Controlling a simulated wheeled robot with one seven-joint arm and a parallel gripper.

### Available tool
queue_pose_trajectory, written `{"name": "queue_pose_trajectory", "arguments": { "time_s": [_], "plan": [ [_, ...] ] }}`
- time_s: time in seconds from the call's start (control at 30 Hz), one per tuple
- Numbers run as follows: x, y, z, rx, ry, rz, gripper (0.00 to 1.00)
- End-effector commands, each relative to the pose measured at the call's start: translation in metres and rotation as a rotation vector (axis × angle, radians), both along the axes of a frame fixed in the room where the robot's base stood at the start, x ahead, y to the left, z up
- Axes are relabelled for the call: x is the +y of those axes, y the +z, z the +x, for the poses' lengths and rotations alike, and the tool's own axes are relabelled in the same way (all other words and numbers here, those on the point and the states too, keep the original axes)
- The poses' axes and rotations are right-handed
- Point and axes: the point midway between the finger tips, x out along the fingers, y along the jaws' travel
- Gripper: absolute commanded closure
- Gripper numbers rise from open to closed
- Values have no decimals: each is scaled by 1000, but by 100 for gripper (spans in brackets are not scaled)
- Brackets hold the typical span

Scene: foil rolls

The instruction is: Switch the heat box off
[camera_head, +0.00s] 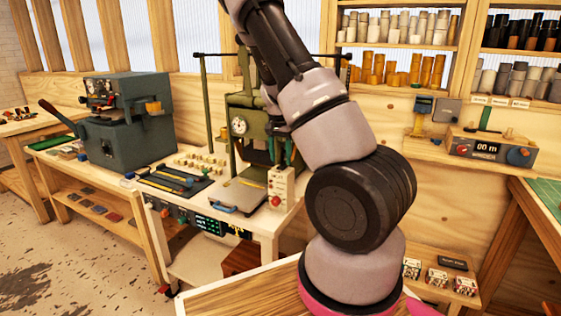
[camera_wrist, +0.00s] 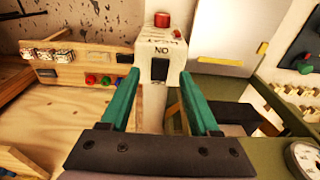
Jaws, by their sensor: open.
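The heat box (camera_head: 283,186) is a narrow cream box at the right front of the press bench, with a red round part low on its face. In the wrist view the heat box (camera_wrist: 176,51) appears upside down, with "HEAT" and "ON" lettering, the red part (camera_wrist: 162,19) and a black switch (camera_wrist: 159,69). I cannot tell which way the switch is tipped. My gripper (camera_wrist: 158,75) is open and empty, its two green fingers either side of the switch in that picture. Contact with the box cannot be told. In the head view, my arm partly hides the area right of the box.
The green press (camera_head: 239,126) with its gauge stands close behind the box. A tool mat (camera_head: 173,181) and small blocks lie left on the bench. A grey-green machine (camera_head: 125,120) stands further left. Shelves of foil rolls (camera_head: 400,70) hang on the back wall.

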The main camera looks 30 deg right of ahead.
Motion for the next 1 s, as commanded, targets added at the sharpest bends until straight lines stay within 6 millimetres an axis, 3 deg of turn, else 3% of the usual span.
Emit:
{"name": "queue_pose_trajectory", "arguments": {
  "time_s": [0.2, 0.43, 1.0],
  "plan": [
    [5, 47, -2, -5, 3, 1, 38],
    [7, 80, -4, -2, 1, 2, 38],
    [7, 88, -5, 0, 0, 0, 38]
  ]
}}
